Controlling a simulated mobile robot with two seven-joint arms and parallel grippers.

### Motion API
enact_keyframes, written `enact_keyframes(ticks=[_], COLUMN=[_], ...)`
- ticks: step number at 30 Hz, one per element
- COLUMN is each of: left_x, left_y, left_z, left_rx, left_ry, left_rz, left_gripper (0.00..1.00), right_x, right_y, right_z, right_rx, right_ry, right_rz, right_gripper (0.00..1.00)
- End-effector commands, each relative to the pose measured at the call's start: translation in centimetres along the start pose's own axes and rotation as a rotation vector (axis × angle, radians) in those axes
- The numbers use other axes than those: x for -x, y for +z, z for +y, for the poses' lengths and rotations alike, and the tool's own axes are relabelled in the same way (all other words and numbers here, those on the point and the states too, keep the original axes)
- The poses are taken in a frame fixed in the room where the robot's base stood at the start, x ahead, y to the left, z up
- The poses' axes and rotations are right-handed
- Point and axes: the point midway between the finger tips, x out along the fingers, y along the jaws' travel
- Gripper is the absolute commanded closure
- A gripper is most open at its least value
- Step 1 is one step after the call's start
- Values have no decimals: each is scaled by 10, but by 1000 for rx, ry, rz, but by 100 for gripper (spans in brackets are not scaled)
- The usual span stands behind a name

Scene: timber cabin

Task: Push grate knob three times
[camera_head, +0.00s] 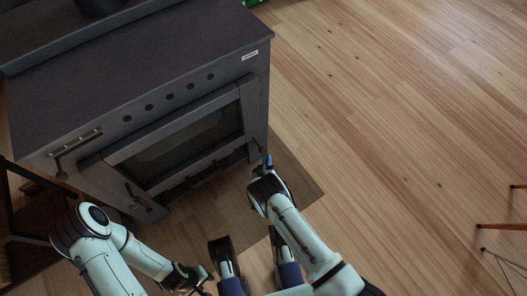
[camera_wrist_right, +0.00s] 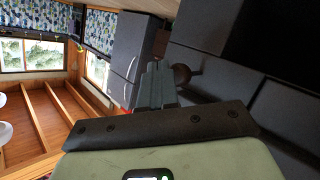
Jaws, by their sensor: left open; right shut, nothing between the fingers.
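A dark grey stove (camera_head: 150,60) stands at the upper left in the head view. Its front has a row of small round knobs (camera_head: 169,97) above a glazed door (camera_head: 185,145). In the right wrist view a dark round knob (camera_wrist_right: 182,75) shows just beside the fingertips of my right gripper (camera_wrist_right: 157,82); I cannot tell whether they touch. In the head view my right gripper (camera_head: 267,161) is shut and empty at the stove's lower right front corner. My left gripper (camera_head: 207,280) is open and empty, low in front of the stove and apart from it.
Bare wooden floor (camera_head: 400,110) is clear to the right of the stove. Thin furniture legs (camera_head: 500,227) show at the right edge. A dark pot (camera_head: 98,5) stands on the stove top. A dark-framed shelf (camera_head: 25,215) is close on the left.

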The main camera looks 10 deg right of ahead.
Motion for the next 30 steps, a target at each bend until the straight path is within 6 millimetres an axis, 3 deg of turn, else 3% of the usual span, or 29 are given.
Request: enact_keyframes(ticks=[30], left_x=[0], left_y=[0], left_z=[0], left_rx=[0], left_ry=[0], left_rz=[0], left_gripper=[57], right_x=[-8], right_y=[-5], right_z=[-6], right_rx=[-1], right_ry=[0], right_rz=[0], right_gripper=[100])
